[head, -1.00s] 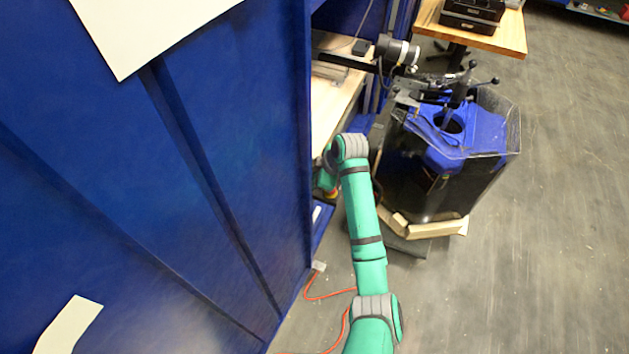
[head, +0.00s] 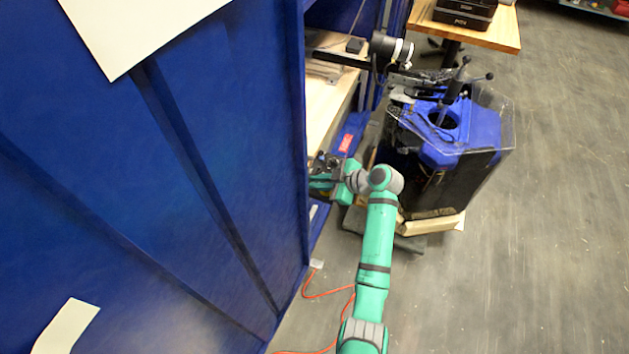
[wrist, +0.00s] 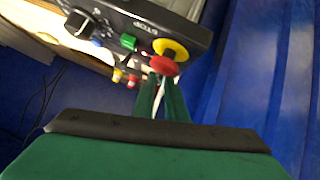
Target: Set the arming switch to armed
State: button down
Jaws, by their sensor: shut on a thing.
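A dark control box (wrist: 195,32) with STOP lettering tilts across the top of the wrist view. It bears a red mushroom knob (wrist: 163,65) on a yellow ring, a green button (wrist: 128,42), a black knob (wrist: 79,22), and small yellow and red parts (wrist: 124,77). I cannot tell which control is the arming switch. My gripper (wrist: 160,82) has its green fingertips at the red knob, apparently shut on it; the exact contact is unclear. In the head view my gripper (head: 322,170) is at the blue cabinet's edge, its tips partly hidden.
A tall blue cabinet wall (head: 150,190) fills the left. A clear-sided tank (head: 480,160) with a blue top stands close right of my arm. A wooden table (head: 480,35) stands behind. An orange cable (head: 325,298) lies on the floor. Open floor lies right.

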jog(key=shift+d+f+y, duration=0.1)
jog(key=shift+d+y, duration=0.05)
jog(key=shift+y, duration=0.35)
jog(key=c, duration=2.1)
grip_release()
jog(key=shift+d, duration=0.1)
jog(key=v, duration=1)
jog(key=shift+s+d+r, duration=0.1)
jog(key=shift+s+r, duration=0.15)
jog(key=shift+s, duration=0.1)
